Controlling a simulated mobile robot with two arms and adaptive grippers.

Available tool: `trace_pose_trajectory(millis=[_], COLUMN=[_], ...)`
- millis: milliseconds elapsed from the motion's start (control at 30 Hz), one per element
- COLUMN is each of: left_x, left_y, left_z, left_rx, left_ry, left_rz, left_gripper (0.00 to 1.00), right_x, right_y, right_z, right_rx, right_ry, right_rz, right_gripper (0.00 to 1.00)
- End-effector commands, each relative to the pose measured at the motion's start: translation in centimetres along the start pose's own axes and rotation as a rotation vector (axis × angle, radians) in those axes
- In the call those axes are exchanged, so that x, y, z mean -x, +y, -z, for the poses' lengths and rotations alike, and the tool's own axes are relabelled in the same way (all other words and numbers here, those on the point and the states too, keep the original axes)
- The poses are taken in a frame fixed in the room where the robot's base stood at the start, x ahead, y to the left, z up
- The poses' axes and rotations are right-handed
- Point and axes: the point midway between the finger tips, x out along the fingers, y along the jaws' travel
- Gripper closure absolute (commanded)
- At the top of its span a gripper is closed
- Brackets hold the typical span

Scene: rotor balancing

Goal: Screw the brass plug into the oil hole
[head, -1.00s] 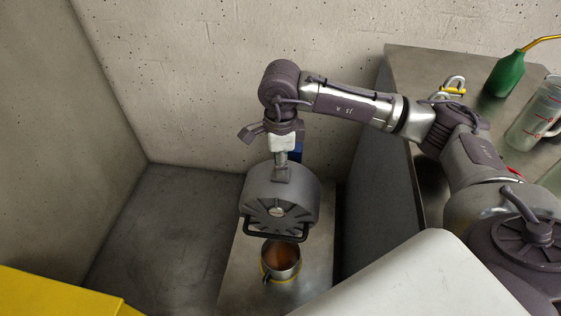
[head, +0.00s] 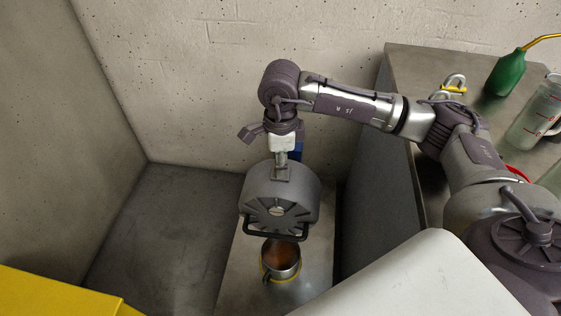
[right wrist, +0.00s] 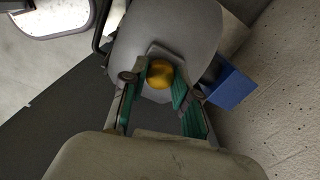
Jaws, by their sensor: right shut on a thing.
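The brass plug (right wrist: 160,74) shows in the right wrist view as a round yellow head, between the green-padded fingers of my right gripper (right wrist: 158,80). The gripper is shut on it. The plug sits at a raised boss on top of the grey round housing (right wrist: 190,32). The oil hole is hidden, and I cannot tell how deep the plug sits. In the head view my right gripper (head: 281,158) points down onto the top of the housing (head: 280,190), and the plug is hidden there. My left gripper is not in view.
A metal cup (head: 270,275) with brown liquid stands below the housing on a metal plate (head: 245,275). A bench (head: 420,75) at right holds a green oil can (head: 505,75) and a clear jug (head: 530,125). Concrete walls stand behind and at left.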

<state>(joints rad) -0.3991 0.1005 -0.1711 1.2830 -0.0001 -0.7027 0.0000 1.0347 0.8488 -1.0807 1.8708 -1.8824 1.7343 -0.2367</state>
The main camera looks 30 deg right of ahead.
Motion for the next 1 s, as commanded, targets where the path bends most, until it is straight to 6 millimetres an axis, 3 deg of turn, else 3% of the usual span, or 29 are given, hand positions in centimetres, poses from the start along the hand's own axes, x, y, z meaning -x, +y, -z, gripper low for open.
trace_pose_trajectory(millis=[167, 367, 667, 1000], left_x=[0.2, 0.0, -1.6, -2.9], left_y=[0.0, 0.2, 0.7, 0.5], left_z=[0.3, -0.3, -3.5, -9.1], left_rx=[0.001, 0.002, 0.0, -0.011], left_ry=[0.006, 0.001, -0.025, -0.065], left_rz=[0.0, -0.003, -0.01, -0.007], left_gripper=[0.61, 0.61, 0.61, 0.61], right_x=[0.0, 0.1, 0.1, 0.1], right_y=[0.0, 0.0, 0.0, 0.0], right_z=[0.0, 0.0, 0.0, 0.0], right_rx=[-0.03, -0.326, -0.845, -1.43], right_ry=[0.0, -0.001, -0.001, -0.001], right_rz=[0.0, -0.001, -0.001, 0.001], right_gripper=[1.0, 1.0, 1.0, 1.0])
